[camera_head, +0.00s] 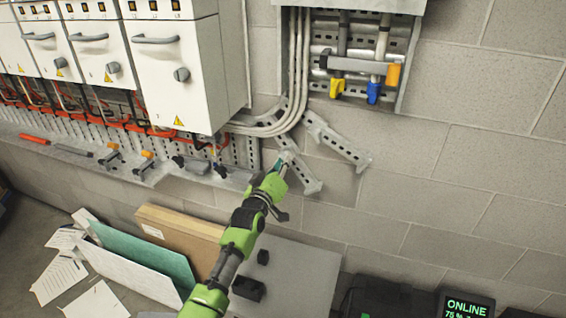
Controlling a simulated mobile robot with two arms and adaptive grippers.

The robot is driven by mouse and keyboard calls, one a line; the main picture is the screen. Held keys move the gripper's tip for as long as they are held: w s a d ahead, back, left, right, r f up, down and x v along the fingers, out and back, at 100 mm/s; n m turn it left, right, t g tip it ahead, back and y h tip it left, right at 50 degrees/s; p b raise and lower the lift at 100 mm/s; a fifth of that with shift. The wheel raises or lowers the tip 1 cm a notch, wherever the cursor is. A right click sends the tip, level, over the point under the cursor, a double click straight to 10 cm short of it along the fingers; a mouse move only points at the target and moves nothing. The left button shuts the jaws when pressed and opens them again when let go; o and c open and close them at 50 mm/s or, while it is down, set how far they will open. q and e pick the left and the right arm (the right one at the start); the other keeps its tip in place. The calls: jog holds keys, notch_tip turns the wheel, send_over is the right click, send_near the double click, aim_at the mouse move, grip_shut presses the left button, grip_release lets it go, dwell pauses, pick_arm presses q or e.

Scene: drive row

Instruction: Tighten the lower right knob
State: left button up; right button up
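A dark grey round knob (181,74) sits low on the right side of the rightmost white drive cabinet (165,100). Similar knobs sit on the cabinets to its left, one on the middle cabinet (112,68) and one further left (57,62). My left gripper (284,163) is at the end of the green arm reaching up from below. In the picture it is below and right of the rightmost cabinet, apart from that knob, in front of or against a grey slotted bracket (309,180). Its fingertips are small and partly hidden, so their opening is unclear. My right gripper is not in view.
A grey ledge (60,150) with tools and clamps runs under the cabinets. Grey conduits (290,110) bend beside the cabinet. An open box (390,60) with yellow and blue parts hangs at upper right. Boards and papers (100,300) lie below. The right wall is clear.

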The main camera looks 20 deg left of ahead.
pick_arm(q)
jog(key=shift+o, duration=1.1)
jog(key=s, duration=1.2)
jog(key=shift+a, duration=0.25)
jog(key=s+d+f+m+g, duration=0.1)
jog(key=s+f+g, duration=0.1)
jog(key=f, duration=0.8)
jog(key=s+d+f+m+g, duration=0.1)
jog(key=s+f+g, duration=0.15)
jog(key=f, duration=0.85)
jog(key=s+f+m+g, duration=0.1)
jog(key=s+f+g, duration=0.1)
jog(key=s+f, duration=0.65)
jog(key=s+f+m+g, duration=0.2)
jog(key=s+f, duration=0.3)
jog(key=f, duration=0.6)
jog(key=s+f+m+g, duration=0.1)
jog(key=s+f+g, duration=0.1)
jog(key=s+f, duration=0.5)
jog(key=s+a+f+m+g+b, duration=0.1)
jog(key=s+f, duration=0.5)
jog(key=s, duration=1.2)
jog(key=s+a+f+m+g, duration=0.1)
jog(key=s+f+g, duration=0.4)
jog(key=s, duration=0.8)
notch_tip(320, 180, down, 3)
jog(key=shift+s+a+r+m+y, duration=0.2)
jog(key=shift+s+m+y, duration=0.15)
jog(key=shift+m, duration=0.55)
